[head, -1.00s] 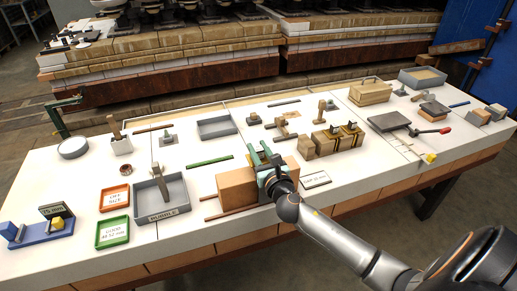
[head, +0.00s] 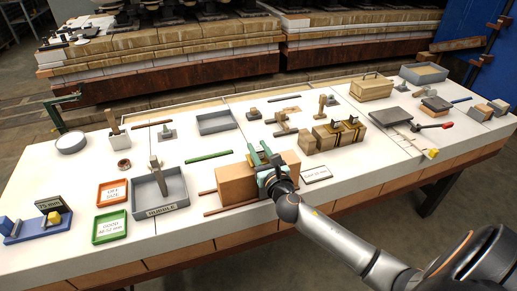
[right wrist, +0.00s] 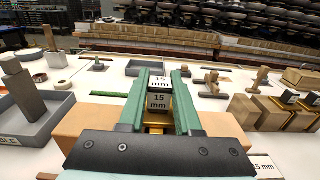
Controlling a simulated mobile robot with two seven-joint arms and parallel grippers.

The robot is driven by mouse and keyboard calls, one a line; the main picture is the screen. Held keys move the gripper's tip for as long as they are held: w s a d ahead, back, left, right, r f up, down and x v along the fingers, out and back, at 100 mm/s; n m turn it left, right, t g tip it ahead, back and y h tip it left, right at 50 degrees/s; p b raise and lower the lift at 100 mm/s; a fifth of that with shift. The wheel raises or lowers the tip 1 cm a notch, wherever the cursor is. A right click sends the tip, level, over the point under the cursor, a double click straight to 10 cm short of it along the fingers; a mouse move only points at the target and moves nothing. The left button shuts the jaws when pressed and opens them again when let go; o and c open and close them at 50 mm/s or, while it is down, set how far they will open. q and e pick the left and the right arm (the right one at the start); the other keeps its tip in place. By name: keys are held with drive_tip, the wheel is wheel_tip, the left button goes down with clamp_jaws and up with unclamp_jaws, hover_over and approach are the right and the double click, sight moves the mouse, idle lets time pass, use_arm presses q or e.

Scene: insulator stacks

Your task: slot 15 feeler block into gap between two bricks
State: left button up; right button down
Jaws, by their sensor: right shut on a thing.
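My right gripper (head: 264,154) is at the brown bricks near the table's front edge. In the right wrist view its green fingers (right wrist: 161,76) are shut on the 15 mm feeler block (right wrist: 159,102), a small block with white "15 mm" labels and a gold-coloured part lower down. The left brick (head: 236,186) shows on one side of the fingers, and the right brick (head: 291,160) on the other, partly behind the gripper. The gap and the block's lower end are hidden by the gripper, so I cannot tell how deep the block sits. My left gripper is not in view.
A grey rubble tray (head: 175,196), a green tray (head: 110,226) and an orange tray (head: 112,192) lie left of the bricks. A blue stand (head: 38,229) with a 15 mm sign is at far left. Wooden blocks (head: 326,135) stand behind right. A label card (head: 317,174) lies right.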

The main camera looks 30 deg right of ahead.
drive_tip(key=shift+f+b, duration=0.8)
drive_tip(key=shift+f, duration=0.2)
drive_tip(key=c, duration=0.5)
unclamp_jaws()
drive_tip(key=shift+v, duration=6.25)
drive_tip(key=shift+d, duration=0.1)
